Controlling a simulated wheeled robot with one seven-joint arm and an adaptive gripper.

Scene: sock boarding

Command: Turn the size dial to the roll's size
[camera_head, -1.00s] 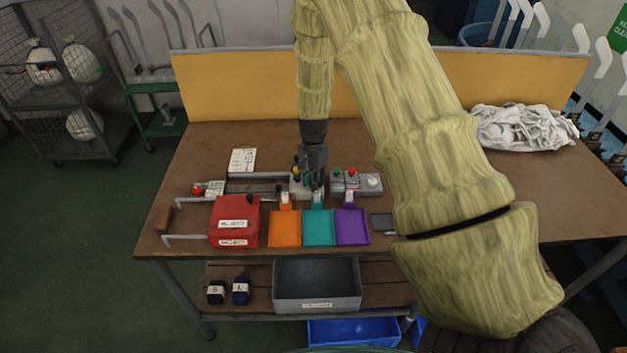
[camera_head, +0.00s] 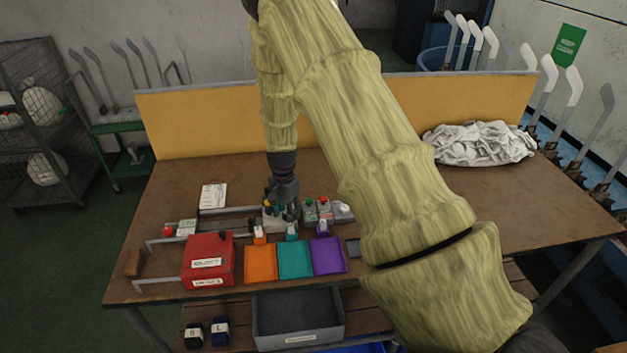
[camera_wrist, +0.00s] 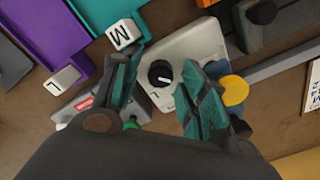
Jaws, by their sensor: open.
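The size dial (camera_wrist: 160,73) is a small black knob with a white pointer line, on a pale grey box (camera_wrist: 190,48). A letter like L shows on the box beside the dial. My gripper (camera_wrist: 160,95) is open in the wrist view, its two teal-padded fingers on either side of the dial with gaps to it. In the head view my gripper (camera_head: 284,212) hangs over the box at the back of the trays and hides most of it. I cannot tell which roll is meant; two dark bundles on the lower shelf are marked S (camera_head: 194,332) and L (camera_head: 220,328).
A yellow knob (camera_wrist: 235,91) stands close to one finger. A button box (camera_head: 322,212) is just right of my gripper. Orange (camera_head: 261,264), teal (camera_head: 295,260) and purple (camera_head: 328,256) trays lie in front, with a red box (camera_head: 208,259) to their left. White cloth (camera_head: 480,143) lies at the back right.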

